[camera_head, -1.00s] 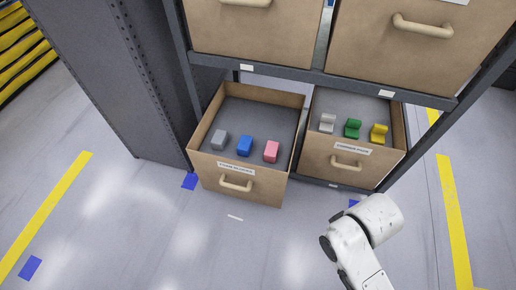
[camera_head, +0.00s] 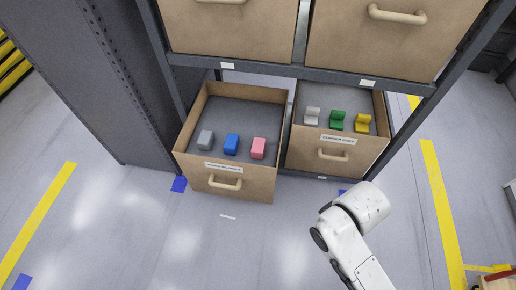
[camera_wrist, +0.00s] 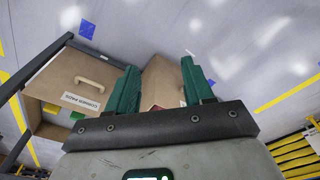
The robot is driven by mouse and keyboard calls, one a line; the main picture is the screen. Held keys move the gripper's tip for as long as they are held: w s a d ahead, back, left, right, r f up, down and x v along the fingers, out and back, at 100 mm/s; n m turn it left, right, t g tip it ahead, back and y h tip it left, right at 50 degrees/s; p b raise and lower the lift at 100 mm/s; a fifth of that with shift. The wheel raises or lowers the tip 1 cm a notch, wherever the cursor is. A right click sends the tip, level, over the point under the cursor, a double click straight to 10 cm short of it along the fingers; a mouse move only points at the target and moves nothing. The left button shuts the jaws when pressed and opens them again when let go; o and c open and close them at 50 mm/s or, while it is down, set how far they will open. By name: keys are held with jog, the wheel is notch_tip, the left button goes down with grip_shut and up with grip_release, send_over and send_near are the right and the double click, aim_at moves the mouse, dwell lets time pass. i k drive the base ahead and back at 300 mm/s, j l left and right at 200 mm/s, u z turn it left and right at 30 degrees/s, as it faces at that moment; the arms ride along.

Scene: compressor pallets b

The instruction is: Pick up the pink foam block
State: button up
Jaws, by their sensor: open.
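The pink foam block (camera_head: 258,148) lies in the open left drawer (camera_head: 225,187), at the right end of a row. A blue block (camera_head: 231,144) and a grey block (camera_head: 206,140) lie to its left. My gripper (camera_wrist: 160,78) shows in the wrist view with two green fingers apart and nothing visible between them. Behind the fingers is a drawer, partly hidden by them. The pink block cannot be made out in the wrist view. In the head view my arm is at the lower right, apart from the drawers, and the fingers are out of sight.
The right drawer (camera_head: 330,160), labelled for corner pads, holds white, green (camera_head: 337,120) and yellow (camera_head: 362,123) pads. Closed upper drawers (camera_head: 388,35) overhang behind a grey shelf beam (camera_head: 270,70). A dark upright panel (camera_head: 85,80) stands left. The floor in front is clear.

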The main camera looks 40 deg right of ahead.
aim_at(258, 147)
jog(key=i+l+z, duration=0.15)
jog(key=i, duration=0.4)
jog(key=i+l+z, duration=0.15)
jog(key=i, duration=0.35)
